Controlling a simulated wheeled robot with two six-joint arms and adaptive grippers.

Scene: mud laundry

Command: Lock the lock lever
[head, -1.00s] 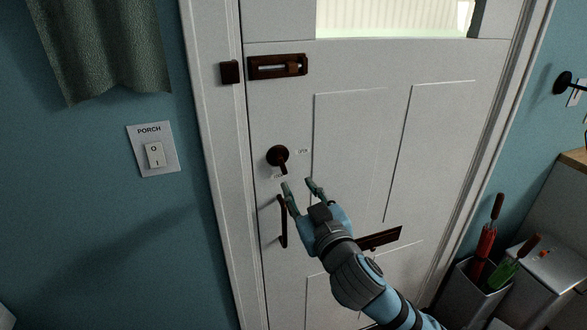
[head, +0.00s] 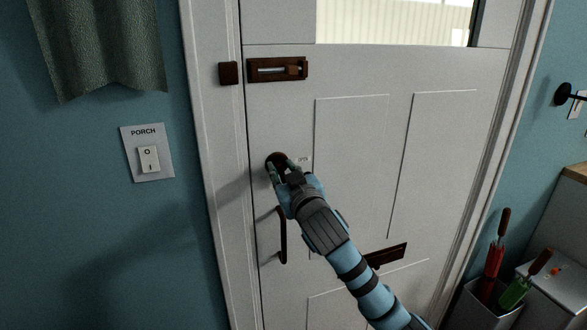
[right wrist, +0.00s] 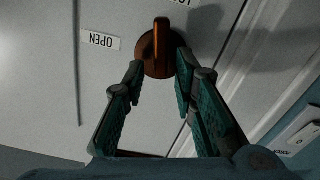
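The lock lever is a dark brown round knob with a raised handle (head: 274,159) on the white door (head: 350,75), mostly hidden by my right gripper in the head view. In the right wrist view the lever (right wrist: 160,40) stands ahead of the fingers, its handle pointing up in the picture towards a partly cut-off label. My left gripper is out of view.
A sliding bolt (head: 278,69) is above the lever and a pull handle (head: 283,236) below it. A mail slot (head: 386,255) is lower right. A porch switch (head: 149,158) is on the blue wall. An umbrella bin (head: 483,306) stands at the right.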

